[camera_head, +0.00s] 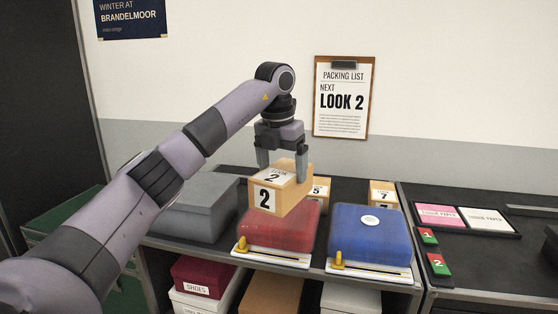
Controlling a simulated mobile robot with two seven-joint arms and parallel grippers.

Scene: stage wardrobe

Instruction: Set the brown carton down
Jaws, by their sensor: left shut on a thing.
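My left gripper (283,163) points down and is shut on a brown carton (292,199) marked 2, one finger at each side of it. The carton is over the red case (278,235), in front of a second brown carton marked 5 (322,190). I cannot tell whether the held carton touches the red lid or hangs just above it. A third small carton marked 7 (384,196) stands at the back right. My right gripper is not in view.
A blue case (370,236) is right of the red one, a grey box (196,208) left. Both cases sit on white bases with yellow tabs. A tissue paper tray (467,232) and tags 1 and 2 (438,263) lie further right. The packing list (343,97) reads LOOK 2.

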